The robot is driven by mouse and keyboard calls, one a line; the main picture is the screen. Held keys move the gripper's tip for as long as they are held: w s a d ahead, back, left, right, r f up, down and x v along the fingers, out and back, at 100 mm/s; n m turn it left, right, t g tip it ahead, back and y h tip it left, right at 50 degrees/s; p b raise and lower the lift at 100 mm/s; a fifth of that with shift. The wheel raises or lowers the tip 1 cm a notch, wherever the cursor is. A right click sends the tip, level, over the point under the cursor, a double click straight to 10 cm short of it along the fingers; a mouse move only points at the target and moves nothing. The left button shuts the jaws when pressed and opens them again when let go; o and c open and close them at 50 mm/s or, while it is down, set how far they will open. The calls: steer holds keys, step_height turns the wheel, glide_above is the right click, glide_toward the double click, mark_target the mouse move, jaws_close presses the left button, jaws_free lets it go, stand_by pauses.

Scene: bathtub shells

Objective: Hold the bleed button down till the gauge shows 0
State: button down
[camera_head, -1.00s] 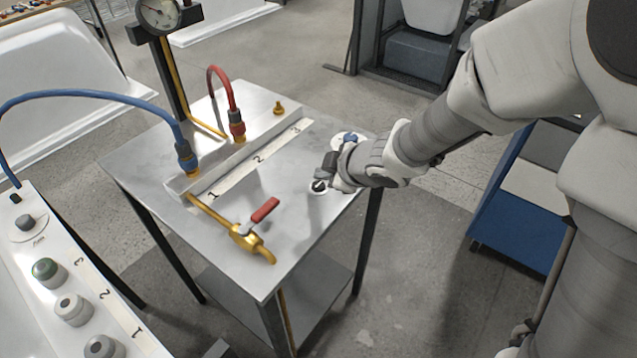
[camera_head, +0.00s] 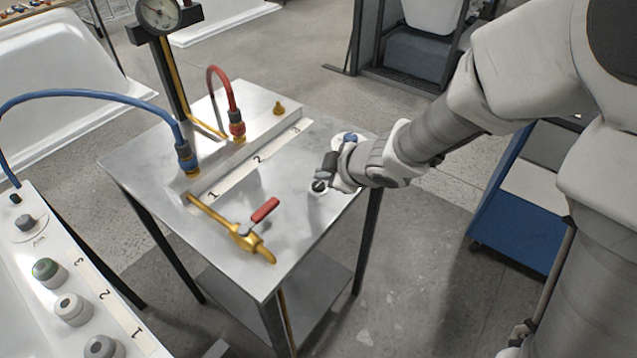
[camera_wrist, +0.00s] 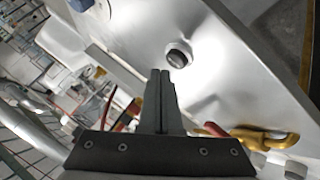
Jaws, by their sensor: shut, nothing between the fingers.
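A round black button (camera_head: 319,186) in a white collar is set in the steel table top near its right edge. It also shows in the wrist view (camera_wrist: 177,58), just beyond my fingertips. No label on it is readable. My gripper (camera_head: 325,176) is shut and empty, its fingers close above the button; in the wrist view the closed fingertips (camera_wrist: 161,72) appear slightly left of and short of it. I cannot tell whether they touch. The round gauge (camera_head: 158,14) stands on a post at the back left; its reading is too small to make out.
A blue knob (camera_head: 349,138) sits behind my gripper. A manifold with a blue hose (camera_head: 90,97), a red hose (camera_head: 222,85) and numbers 1 to 3 crosses the table. A red-handled brass valve (camera_head: 247,236) is at front. A knob panel (camera_head: 98,284) stands left.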

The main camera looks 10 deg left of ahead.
mark_target(323, 187)
steer(key=shift+f, duration=0.15)
steer(key=shift+f+b, duration=0.25)
steer(key=shift+b, duration=0.1)
steer(key=shift+f+b, duration=0.35)
steer(key=shift+f, duration=0.1)
stand_by(1.7)
steer(key=shift+r, duration=0.1)
stand_by(0.8)
steer(key=shift+r+p, duration=0.8)
steer(key=shift+p, duration=0.1)
step_height(323, 187, up, 5)
steer(key=p, duration=0.5)
